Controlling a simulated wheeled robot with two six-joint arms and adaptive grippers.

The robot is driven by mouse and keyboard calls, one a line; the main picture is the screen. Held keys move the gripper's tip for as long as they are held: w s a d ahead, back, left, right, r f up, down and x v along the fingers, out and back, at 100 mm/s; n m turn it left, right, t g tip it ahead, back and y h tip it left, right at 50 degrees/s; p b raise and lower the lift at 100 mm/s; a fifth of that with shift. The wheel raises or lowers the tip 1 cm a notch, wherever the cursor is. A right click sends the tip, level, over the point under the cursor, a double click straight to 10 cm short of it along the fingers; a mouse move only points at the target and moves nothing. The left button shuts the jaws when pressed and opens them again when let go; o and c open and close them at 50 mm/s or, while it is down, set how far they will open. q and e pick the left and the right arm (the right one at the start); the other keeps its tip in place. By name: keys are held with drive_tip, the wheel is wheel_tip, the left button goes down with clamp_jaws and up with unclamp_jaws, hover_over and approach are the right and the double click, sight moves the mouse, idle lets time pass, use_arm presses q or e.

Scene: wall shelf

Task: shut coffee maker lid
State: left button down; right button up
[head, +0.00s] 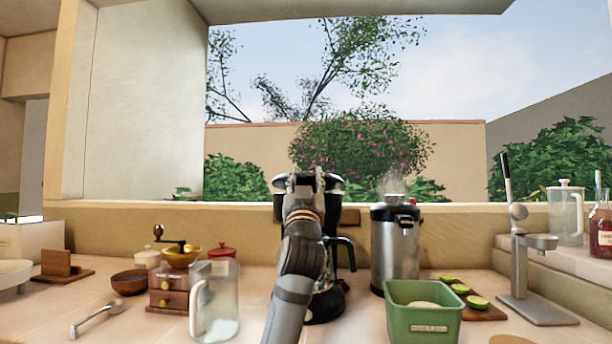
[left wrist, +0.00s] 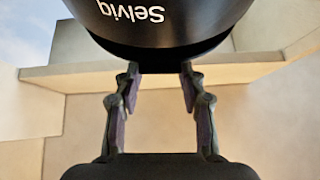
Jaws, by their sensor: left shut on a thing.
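The coffee maker (head: 346,256) stands on the counter, black, with a side handle; my left arm hides much of it. Its dark top, with what looks like the lid (head: 334,184), shows behind my left gripper (head: 304,184). In the left wrist view a black rounded part lettered "Selviq" (left wrist: 150,22), seen upside down, fills the top; I take it to be the lid. The fingers of my left gripper (left wrist: 160,74) are shut on its edge with a gap between them. Whether the lid is raised or down is unclear. My right gripper is not in view.
A steaming steel pot (head: 394,250) stands close right of the coffee maker. A green bin (head: 424,322) is in front of it. A glass jug (head: 215,305) and a wooden grinder (head: 172,286) stand to the left. A lever press (head: 525,270) stands at the right.

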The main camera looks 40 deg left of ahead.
use_arm(q)
drive_tip(key=shift+w+f+b, duration=0.1)
drive_tip(key=shift+f+b, duration=0.5)
drive_tip(key=shift+f, duration=0.6)
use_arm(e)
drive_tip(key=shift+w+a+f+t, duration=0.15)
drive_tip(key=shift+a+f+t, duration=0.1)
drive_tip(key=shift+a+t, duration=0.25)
use_arm(q)
drive_tip(key=c, duration=1)
unclamp_jaws()
drive_tip(key=shift+a, duration=0.1)
drive_tip(key=shift+c, duration=0.2)
drive_tip(key=shift+o, duration=1.4)
drive_tip(key=shift+w, duration=0.2)
drive_tip(key=shift+s, duration=0.2)
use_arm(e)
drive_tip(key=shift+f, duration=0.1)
use_arm(q)
drive_tip(key=v, duration=1.2)
